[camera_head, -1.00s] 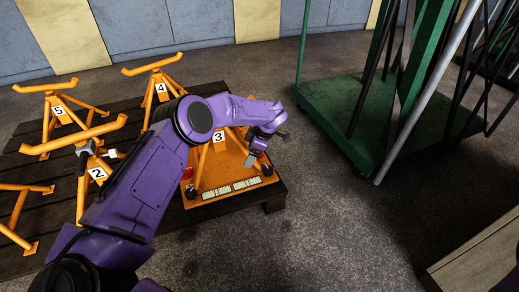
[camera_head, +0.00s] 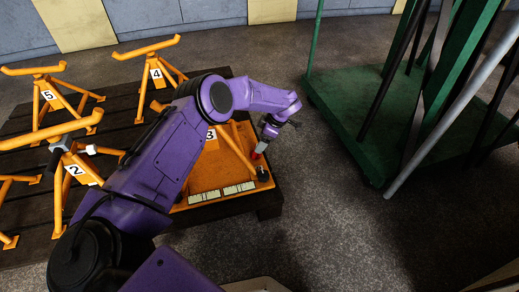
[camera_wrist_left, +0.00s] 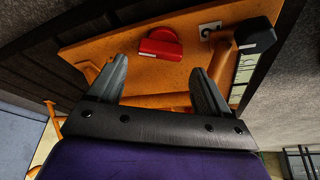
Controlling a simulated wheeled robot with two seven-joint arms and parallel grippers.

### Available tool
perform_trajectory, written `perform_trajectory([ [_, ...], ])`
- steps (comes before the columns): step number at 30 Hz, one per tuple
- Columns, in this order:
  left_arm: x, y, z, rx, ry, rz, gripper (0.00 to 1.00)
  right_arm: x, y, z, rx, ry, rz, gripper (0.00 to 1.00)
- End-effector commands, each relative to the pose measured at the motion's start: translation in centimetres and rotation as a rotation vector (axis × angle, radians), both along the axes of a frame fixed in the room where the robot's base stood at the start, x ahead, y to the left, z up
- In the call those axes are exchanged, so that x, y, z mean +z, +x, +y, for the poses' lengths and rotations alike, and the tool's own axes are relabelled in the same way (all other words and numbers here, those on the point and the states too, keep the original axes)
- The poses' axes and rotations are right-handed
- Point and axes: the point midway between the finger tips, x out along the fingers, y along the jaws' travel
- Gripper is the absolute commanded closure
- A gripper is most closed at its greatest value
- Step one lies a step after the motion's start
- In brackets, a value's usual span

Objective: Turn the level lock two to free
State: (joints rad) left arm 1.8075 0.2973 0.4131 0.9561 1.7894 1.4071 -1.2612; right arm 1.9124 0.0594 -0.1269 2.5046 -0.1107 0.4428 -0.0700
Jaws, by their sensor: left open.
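The level lock two is a red knob (camera_wrist_left: 160,43) on the orange base plate, next to a small white label (camera_wrist_left: 210,29). In the head view a bit of red (camera_head: 260,148) shows beside the gripper. My left gripper (camera_wrist_left: 158,66) is open and empty, its fingers pointing at the plate. In the wrist view the knob lies just beyond and between the two fingertips, with a gap still visible. In the head view the left gripper (camera_head: 257,155) is low over the right edge of the plate of stand 3. My right gripper is not in view.
A black corner foot (camera_wrist_left: 256,36) and a pale marked strip (camera_head: 222,192) sit at the plate's edge. Orange stands numbered 2, 4 and 5 (camera_head: 48,97) share the dark slatted platform. A green trolley (camera_head: 345,112) with leaning poles stands to the right, across open floor.

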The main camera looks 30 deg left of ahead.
Motion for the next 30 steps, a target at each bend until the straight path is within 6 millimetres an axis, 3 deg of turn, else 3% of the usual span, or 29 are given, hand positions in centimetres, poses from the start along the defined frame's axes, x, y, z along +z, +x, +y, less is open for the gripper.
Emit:
perform_trajectory([
  [1, -1.8, -0.2, 0.4, 0.002, 0.0, 0.002, 0.21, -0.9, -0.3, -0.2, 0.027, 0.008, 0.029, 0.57],
  [6, -4.4, -0.6, 1.5, 0.0, 0.0, 0.0, 0.21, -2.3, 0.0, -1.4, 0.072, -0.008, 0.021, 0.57],
  [18, -5.2, -0.6, 1.8, -0.004, -0.001, -0.001, 0.21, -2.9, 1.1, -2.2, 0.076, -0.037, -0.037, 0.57],
  [19, -5.2, -0.6, 1.8, -0.004, -0.001, -0.001, 0.25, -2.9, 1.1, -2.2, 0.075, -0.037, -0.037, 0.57],
  [22, -5.2, -0.6, 1.8, -0.004, -0.001, -0.001, 0.57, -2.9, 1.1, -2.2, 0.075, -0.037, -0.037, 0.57],
  [23, -5.2, -0.6, 1.8, -0.004, -0.001, -0.001, 0.62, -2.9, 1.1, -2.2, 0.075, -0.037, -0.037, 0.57],
  [30, -5.3, -0.6, 1.8, 0.013, -0.001, -0.001, 0.62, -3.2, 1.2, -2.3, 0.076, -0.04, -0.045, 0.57],
])
